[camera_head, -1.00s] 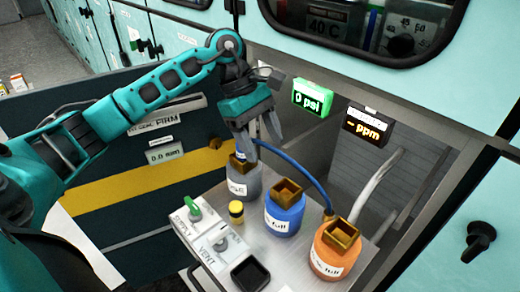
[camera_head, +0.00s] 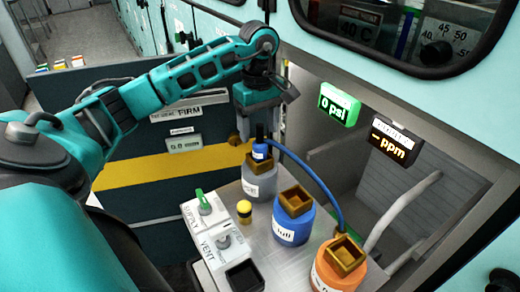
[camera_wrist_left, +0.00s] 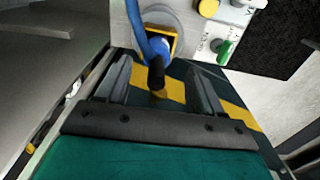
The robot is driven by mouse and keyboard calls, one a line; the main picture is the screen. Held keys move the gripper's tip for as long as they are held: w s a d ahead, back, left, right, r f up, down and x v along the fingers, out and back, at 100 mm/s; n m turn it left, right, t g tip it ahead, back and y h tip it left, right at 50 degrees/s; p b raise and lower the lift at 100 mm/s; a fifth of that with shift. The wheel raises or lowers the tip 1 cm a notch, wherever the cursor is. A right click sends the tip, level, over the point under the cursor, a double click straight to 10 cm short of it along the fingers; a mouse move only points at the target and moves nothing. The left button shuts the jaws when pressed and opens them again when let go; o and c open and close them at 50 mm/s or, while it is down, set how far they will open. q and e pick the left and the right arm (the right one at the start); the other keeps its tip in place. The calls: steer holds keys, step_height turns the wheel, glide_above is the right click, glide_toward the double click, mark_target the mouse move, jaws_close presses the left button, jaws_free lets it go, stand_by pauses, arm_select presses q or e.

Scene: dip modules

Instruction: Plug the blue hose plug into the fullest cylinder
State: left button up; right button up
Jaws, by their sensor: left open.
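The blue hose plug (camera_head: 261,150) stands upright in the brass square socket on top of the grey cylinder (camera_head: 260,184). Its blue hose (camera_head: 322,188) arcs right toward the orange cylinder. The plug also shows in the left wrist view (camera_wrist_left: 157,52), dark end toward me. My left gripper (camera_head: 258,132) is open at the plug's dark top, its fingers on either side with gaps. The blue cylinder (camera_head: 291,226), labelled "full", and the orange cylinder (camera_head: 330,275), its label partly cut off, have open, empty sockets. The grey one's label is unreadable. My right gripper is not in view.
The metal bench (camera_head: 248,218) carries a yellow-topped knob (camera_head: 244,208), a green supply switch (camera_head: 203,199), a vent knob (camera_head: 224,241) and a black square recess (camera_head: 244,276). Lit "0 psi" (camera_head: 339,104) and "ppm" (camera_head: 393,146) displays stand behind, beside a grey pipe (camera_head: 402,207).

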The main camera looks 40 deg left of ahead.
mark_target(260, 143)
arm_select(q)
steer(key=f, duration=0.5)
steer(key=shift+w+f, duration=0.2)
steer(key=shift+f, duration=0.15)
steer(key=c, duration=1.2)
